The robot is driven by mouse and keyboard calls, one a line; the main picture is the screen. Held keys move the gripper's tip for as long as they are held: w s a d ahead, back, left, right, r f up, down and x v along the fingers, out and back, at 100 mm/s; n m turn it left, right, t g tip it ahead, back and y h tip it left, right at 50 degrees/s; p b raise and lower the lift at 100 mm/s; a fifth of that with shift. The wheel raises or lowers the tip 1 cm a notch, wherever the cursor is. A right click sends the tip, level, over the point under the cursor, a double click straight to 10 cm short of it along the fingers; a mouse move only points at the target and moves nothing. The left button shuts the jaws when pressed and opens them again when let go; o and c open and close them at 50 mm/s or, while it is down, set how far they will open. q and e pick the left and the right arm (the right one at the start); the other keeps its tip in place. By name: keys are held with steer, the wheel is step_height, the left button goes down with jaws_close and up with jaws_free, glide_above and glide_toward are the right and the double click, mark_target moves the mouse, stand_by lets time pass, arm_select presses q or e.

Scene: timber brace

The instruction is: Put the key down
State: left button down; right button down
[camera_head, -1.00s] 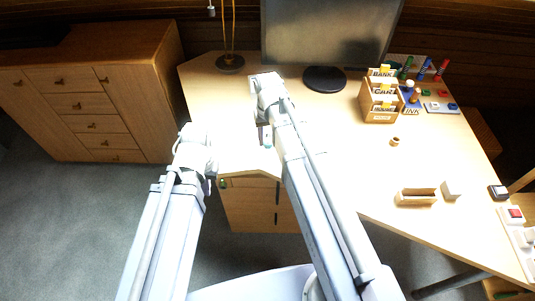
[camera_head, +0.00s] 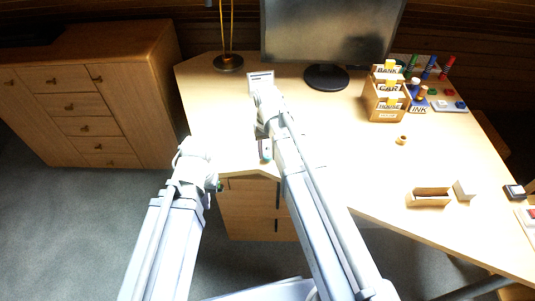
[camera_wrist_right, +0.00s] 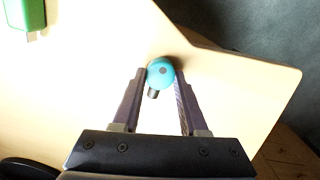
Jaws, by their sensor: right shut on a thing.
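My right gripper (camera_head: 264,150) is over the front left part of the desk, near its edge. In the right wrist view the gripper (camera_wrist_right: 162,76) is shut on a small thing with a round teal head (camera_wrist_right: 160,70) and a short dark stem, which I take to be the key. The key shows only as a small teal speck in the head view. Whether it touches the desk top I cannot tell. My left gripper (camera_head: 214,187) is lower left, off the desk's front edge, and its fingers are too small to read.
A green thing with a metal tip (camera_wrist_right: 25,14) lies on the desk. A wooden letter rack (camera_head: 388,98), a small ring (camera_head: 402,140), an open wooden box (camera_head: 429,198) and a monitor (camera_head: 328,35) stand further right and back. The desk (camera_head: 345,150) is clear mid-top.

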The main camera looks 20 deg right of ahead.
mark_target(268, 153)
steer(key=shift+f+b, duration=0.3)
steer(key=shift+b, duration=0.05)
steer(key=shift+c, duration=2.2)
jaws_free()
steer(key=shift+r, duration=0.15)
step_height(268, 153, up, 13)
steer(key=p, duration=1.3)
steer(key=s+a+n+h, duration=0.1)
steer(key=s+a+n, duration=0.3)
steer(key=s+a, duration=0.6)
steer(key=s, duration=0.4)
steer(key=shift+a+f, duration=0.15)
steer(key=shift+f, duration=0.05)
steer(key=shift+w, duration=0.1)
